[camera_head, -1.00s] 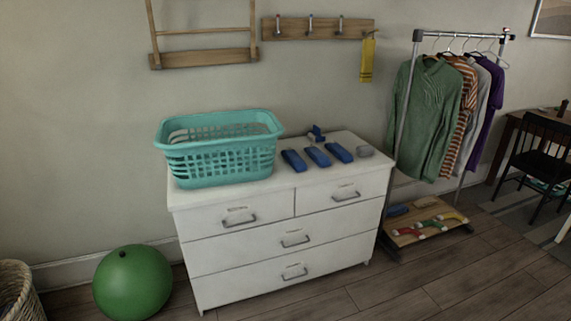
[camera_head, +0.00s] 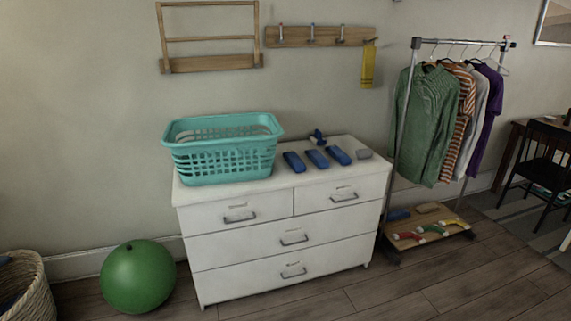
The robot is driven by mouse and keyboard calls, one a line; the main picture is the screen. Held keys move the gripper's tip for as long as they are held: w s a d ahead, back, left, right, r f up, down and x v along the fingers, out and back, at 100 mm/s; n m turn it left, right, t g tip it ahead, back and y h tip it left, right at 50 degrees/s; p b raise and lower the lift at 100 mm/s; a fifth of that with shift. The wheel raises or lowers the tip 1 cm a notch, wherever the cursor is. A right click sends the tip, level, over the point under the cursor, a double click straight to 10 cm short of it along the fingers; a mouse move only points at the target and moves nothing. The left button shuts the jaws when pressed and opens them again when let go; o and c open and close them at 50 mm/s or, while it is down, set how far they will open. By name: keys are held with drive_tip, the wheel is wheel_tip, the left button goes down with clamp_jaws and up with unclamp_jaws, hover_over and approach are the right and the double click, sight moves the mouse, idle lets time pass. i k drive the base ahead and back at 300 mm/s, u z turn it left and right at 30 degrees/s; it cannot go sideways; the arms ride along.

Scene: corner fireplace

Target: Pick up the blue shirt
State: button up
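I cannot clearly identify a blue shirt. Three small flat blue items, one left (camera_head: 294,161), one middle (camera_head: 317,158) and one right (camera_head: 339,155), lie side by side on the white dresser (camera_head: 280,247). I cannot tell whether they are folded cloth. A small blue object (camera_head: 319,137) sits behind them. Something dark blue (camera_head: 10,300) shows inside the wicker basket (camera_head: 35,289), partly cut off at the lower left. The clothes rack (camera_head: 408,105) holds a green shirt (camera_head: 427,125), a striped one (camera_head: 459,110), a pale one (camera_head: 478,108) and a purple one (camera_head: 489,105). My gripper is not in view.
A teal laundry basket (camera_head: 222,163) stands on the dresser's left half. A green ball (camera_head: 138,275) rests on the floor left of the dresser. A low wooden shelf (camera_head: 440,236) with small items is under the rack. The floor (camera_head: 430,290) in front is clear.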

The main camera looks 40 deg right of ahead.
sight(295, 163)
drive_tip(key=z, duration=0.15)
drive_tip(key=i, duration=0.95)
drive_tip(key=u, duration=0.1)
